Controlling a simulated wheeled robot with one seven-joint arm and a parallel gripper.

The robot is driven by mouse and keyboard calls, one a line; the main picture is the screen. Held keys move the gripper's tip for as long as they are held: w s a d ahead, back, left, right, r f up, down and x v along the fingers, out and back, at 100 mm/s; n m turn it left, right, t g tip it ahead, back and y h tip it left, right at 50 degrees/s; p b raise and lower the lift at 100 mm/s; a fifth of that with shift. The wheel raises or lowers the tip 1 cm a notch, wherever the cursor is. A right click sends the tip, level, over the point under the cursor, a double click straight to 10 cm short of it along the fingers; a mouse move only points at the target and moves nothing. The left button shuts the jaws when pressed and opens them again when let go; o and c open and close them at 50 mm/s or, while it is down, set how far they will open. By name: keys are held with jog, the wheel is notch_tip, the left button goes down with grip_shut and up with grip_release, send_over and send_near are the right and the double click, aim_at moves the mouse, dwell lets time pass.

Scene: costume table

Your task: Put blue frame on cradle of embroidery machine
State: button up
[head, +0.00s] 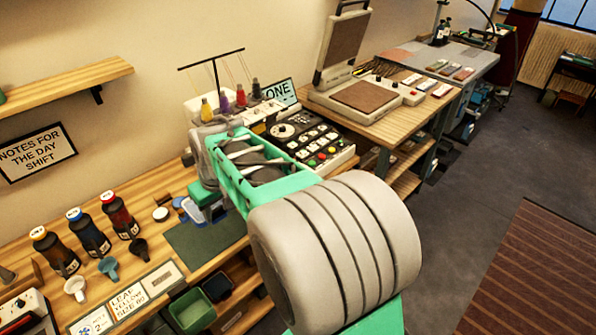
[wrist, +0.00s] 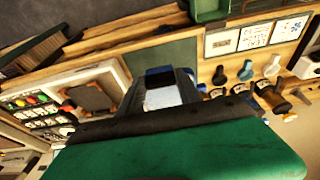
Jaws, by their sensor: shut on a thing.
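My gripper (wrist: 163,88) is shut on the blue frame (wrist: 188,76) in the wrist view, where only some blue edges and a pale patch inside show. In the head view, a blue piece (head: 203,215) shows beside the end of my arm, above the green mat. The embroidery machine stands on the bench behind my arm, with its thread spools (head: 240,96) and button panel (head: 318,143) showing. That panel also shows at left in the wrist view (wrist: 42,114). My arm hides the machine's lower front in the head view, and I cannot make out the cradle clearly.
A green mat (head: 192,243) lies on the bench below my gripper. Several dark bottles (head: 88,233) and small cups stand to the left. Label cards (head: 128,300) lie at the front left. A press (head: 365,97) stands open on the table to the right.

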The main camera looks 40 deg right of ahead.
jog(key=s+d+f+p, duration=0.1)
jog(key=d+f, duration=0.2)
jog(key=d, duration=1.1)
jog(key=s+d+f+p, duration=0.1)
jog(key=d+f+p, duration=0.15)
jog(key=d, duration=1.15)
jog(key=w+f+b, duration=0.1)
jog(key=w+f, duration=0.1)
jog(key=w, duration=0.4)
jog(key=shift+a+f, duration=0.25)
jog(key=shift+f, duration=0.15)
jog(key=shift+s+b, duration=0.15)
jog(key=shift+b, duration=0.45)
jog(key=shift+w+f+b, duration=0.25)
jog(key=shift+w, duration=0.75)
jog(key=shift+w+f+b, duration=0.25)
jog(key=shift+w, duration=0.75)
jog(key=shift+f+b, duration=0.15)
jog(key=shift+b, duration=0.25)
jog(key=shift+f+b, duration=0.4)
jog(key=shift+f, duration=0.05)
jog(key=shift+f+b, duration=0.35)
jog(key=shift+f, duration=0.1)
